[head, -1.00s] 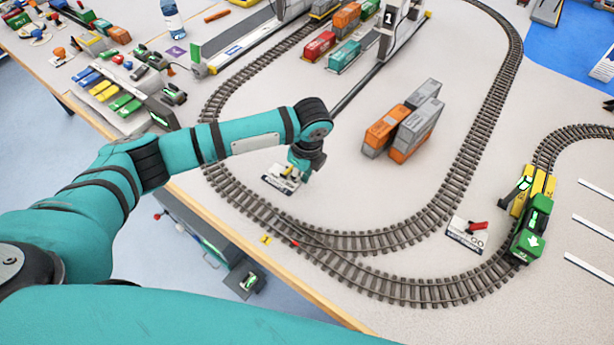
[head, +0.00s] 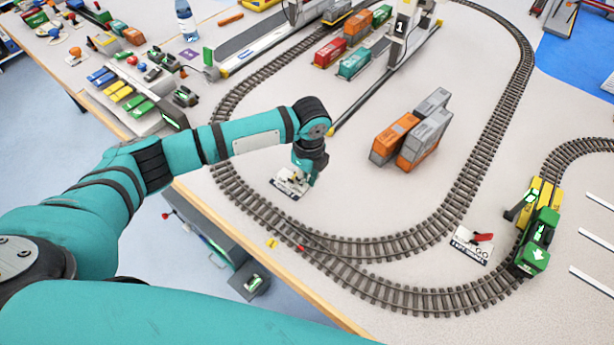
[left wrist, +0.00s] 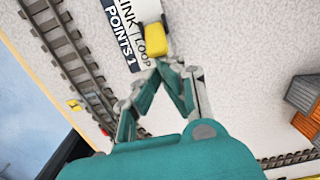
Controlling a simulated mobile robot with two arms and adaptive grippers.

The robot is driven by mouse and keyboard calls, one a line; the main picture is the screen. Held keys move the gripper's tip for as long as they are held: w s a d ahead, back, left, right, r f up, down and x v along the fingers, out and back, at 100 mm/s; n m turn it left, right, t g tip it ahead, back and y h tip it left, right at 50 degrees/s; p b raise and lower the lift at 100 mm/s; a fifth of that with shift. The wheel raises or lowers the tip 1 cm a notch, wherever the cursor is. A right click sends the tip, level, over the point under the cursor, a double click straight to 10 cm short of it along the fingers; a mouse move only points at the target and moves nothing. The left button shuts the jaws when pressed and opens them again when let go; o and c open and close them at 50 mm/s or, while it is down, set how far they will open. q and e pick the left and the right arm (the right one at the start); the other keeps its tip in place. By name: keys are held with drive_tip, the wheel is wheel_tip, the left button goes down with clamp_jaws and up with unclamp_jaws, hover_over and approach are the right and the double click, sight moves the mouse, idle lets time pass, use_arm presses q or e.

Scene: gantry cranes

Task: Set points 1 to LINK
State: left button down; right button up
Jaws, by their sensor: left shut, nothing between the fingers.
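The points 1 lever plate (head: 287,186) lies on the table inside the track loop, partly hidden by my left gripper (head: 305,184). In the left wrist view the plate (left wrist: 121,38) reads LINK, LOOP and POINTS 1. Its yellow lever handle (left wrist: 155,42) sits beside the lettering, nearer LOOP; I cannot tell its exact setting. My left gripper (left wrist: 167,66) is shut and empty, its tips right by the handle's end; whether they touch is unclear. My right gripper is out of view.
Track (head: 365,248) curves around the plate's near side, with a yellow number tag (head: 271,243) by the junction. Stacked orange and grey containers (head: 412,132) stand to the right.

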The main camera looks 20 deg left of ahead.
use_arm(q)
drive_tip(key=shift+a+r, duration=0.1)
drive_tip(key=shift+w+a+r+g+h+p, duration=0.1)
drive_tip(key=shift+a+r+g+h+p, duration=0.25)
drive_tip(key=shift+h+p, duration=0.35)
drive_tip(key=shift+w+a+h, duration=0.15)
drive_tip(key=shift+a+h, duration=0.25)
drive_tip(key=shift+h, duration=0.4)
drive_tip(key=shift+w+a+r+g+h+b, duration=0.15)
drive_tip(key=shift+a+g+h+b, duration=0.35)
drive_tip(key=shift+h, duration=0.4)
drive_tip(key=shift+w+a+g+h+b, duration=0.2)
drive_tip(key=shift+a+g+h+b, duration=0.15)
drive_tip(key=shift+h+b, duration=0.55)
drive_tip(key=shift+r, duration=0.45)
drive_tip(key=shift+r+p, duration=0.7)
drive_tip(key=shift+p, duration=0.15)
